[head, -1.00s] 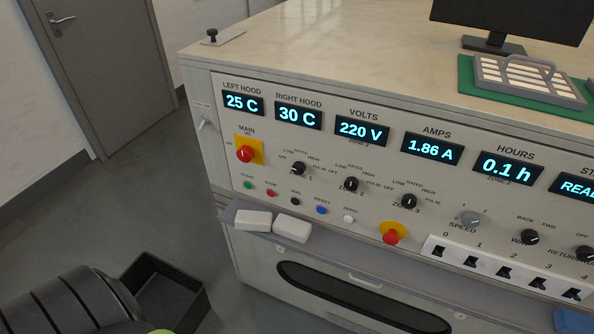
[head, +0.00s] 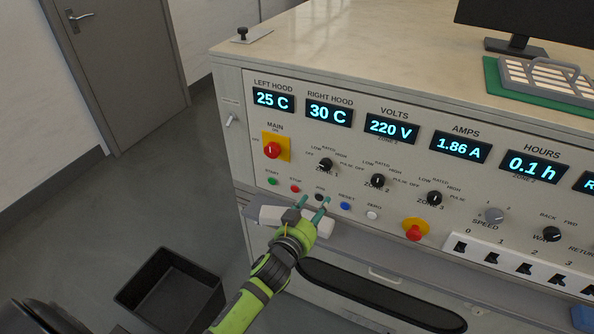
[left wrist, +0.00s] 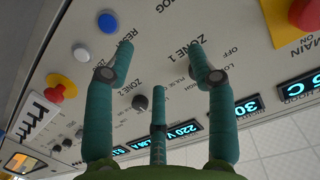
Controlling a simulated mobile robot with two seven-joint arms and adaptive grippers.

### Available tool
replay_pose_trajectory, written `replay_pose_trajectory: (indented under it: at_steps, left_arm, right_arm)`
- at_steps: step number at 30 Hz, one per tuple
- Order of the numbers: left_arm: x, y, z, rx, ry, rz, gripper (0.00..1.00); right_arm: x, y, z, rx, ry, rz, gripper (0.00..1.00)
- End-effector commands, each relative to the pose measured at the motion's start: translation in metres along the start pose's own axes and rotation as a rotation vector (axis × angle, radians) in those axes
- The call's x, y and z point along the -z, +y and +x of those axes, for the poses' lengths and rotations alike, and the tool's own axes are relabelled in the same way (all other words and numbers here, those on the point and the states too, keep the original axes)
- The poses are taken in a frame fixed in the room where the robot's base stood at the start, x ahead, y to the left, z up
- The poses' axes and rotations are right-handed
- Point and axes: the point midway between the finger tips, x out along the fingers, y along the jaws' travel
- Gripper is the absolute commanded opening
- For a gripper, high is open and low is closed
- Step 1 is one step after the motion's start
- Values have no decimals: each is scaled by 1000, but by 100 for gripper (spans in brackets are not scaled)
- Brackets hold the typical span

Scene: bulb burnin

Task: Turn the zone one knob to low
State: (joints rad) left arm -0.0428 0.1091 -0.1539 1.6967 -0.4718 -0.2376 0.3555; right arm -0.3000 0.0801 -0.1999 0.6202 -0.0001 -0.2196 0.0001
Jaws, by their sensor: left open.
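The zone one knob (head: 326,164) is a small black dial at the upper left of the panel, ringed by the labels OFF, LOW, RATED, HIGH and PULSE. Its pointer is too small to read. My left gripper (head: 314,201) is open and empty, below this knob with its fingers towards the panel. In the left wrist view the gripper (left wrist: 152,36) spreads its teal fingers before the upside-down panel. The ZONE 1 label (left wrist: 175,54) shows between the fingertips; the knob itself seems hidden behind the right finger. My right gripper is not in view.
The zone two knob (head: 377,181) and zone three knob (head: 434,198) sit to the right. Red main switch (head: 272,150) is at left, push buttons below, and a red emergency button (head: 414,232). A white block (head: 268,215) lies on the ledge behind my gripper. A black bin (head: 170,291) stands on the floor.

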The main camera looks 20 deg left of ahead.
Motion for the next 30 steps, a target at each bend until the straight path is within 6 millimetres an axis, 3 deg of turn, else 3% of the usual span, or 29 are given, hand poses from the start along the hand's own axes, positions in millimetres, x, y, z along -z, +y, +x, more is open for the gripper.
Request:
replay_pose_trajectory:
  at_steps: [1, 3, 6, 19, 30]
  left_arm:
    - [26, -6, 1, 12, 52, 0, 56]
    - [50, -11, 0, 25, 99, 2, 56]
    - [65, -15, 2, 32, 129, 1, 56]
    - [73, -17, 58, 33, 131, 1, 56]
    - [74, -17, 69, 32, 130, 1, 56]
  right_arm:
    - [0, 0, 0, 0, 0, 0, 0]
    - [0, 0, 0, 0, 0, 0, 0]
    - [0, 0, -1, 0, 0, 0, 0]
    - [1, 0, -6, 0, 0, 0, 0]
    - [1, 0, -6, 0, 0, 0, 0]
